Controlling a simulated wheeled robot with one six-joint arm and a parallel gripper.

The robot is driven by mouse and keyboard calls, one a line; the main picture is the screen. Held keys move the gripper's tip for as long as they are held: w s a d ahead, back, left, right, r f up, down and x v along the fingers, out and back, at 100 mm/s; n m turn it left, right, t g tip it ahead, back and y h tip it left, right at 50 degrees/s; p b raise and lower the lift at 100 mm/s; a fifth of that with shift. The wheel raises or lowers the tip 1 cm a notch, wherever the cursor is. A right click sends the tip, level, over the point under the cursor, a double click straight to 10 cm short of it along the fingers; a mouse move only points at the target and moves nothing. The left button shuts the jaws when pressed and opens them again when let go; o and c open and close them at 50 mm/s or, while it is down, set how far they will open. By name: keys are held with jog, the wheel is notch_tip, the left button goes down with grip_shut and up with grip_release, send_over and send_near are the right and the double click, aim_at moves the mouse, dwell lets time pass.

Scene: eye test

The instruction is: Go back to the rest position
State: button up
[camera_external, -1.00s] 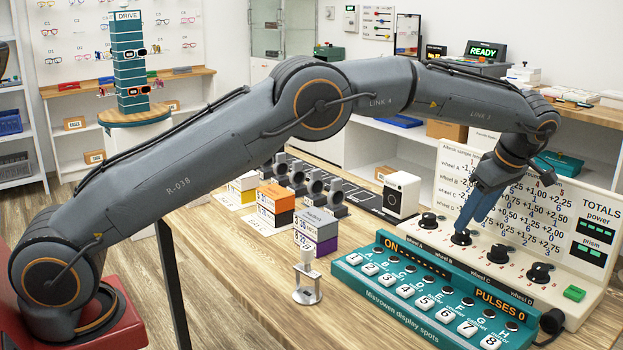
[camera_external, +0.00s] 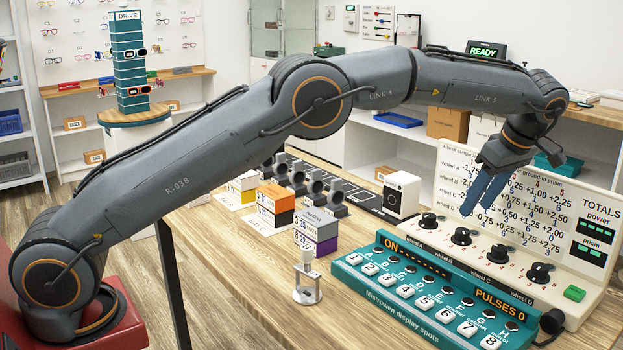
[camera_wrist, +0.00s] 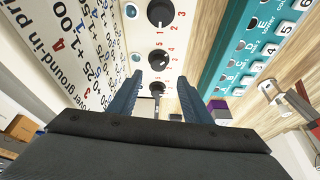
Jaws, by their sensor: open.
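My gripper (camera_external: 481,194) is open and empty, with its two blue fingers pointing down above the black knobs of the cream wheel panel (camera_external: 560,318). The second knob from the left (camera_external: 461,237) stands below the fingertips, apart from them. In the wrist view my gripper (camera_wrist: 158,85) has its fingers spread, with a black knob (camera_wrist: 157,88) showing between them and another knob (camera_wrist: 159,55) beyond. The upright chart of the panel (camera_external: 560,200) is close behind the fingers. My arm reaches in an arch from its red base at the left.
The teal button box (camera_external: 425,290) lies in front of the knobs. A small metal stand (camera_external: 307,290), stacked boxes (camera_external: 315,232) and a white device (camera_external: 402,193) stand to the left on the wooden table. Free air lies above the panel.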

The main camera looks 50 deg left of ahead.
jog(key=s+a+m+h+p, duration=0.2)
jog(key=s+a+m+p, duration=0.2)
jog(key=s+a+m, duration=0.75)
jog(key=s+a+f+m+h+p, duration=0.1)
jog(key=s+a+m, duration=0.15)
jog(key=s, duration=0.85)
jog(key=s+a+f+m+h+p, duration=0.1)
jog(key=s+a+p, duration=0.15)
jog(key=s, duration=0.95)
jog(key=s+a+f+m, duration=0.2)
jog(key=s+a, duration=0.1)
jog(key=s, duration=0.8)
jog(key=shift+n, duration=0.5)
jog(key=a+f+b, duration=0.1)
jog(key=b, duration=0.2)
jog(key=a+f+b, duration=0.1)
jog(key=f+b, duration=0.1)
jog(key=b, duration=0.1)
jog(key=w+a+f+b, duration=0.1)
jog(key=f+b, duration=0.1)
jog(key=b, duration=0.1)
jog(key=shift+a+b, duration=0.3)
jog(key=shift+a, duration=0.05)
jog(key=shift+s+a+f+b, duration=0.15)
jog(key=shift+a+f+b, duration=0.35)
jog(key=shift+b, duration=0.55)
jog(key=shift+r, duration=0.1)
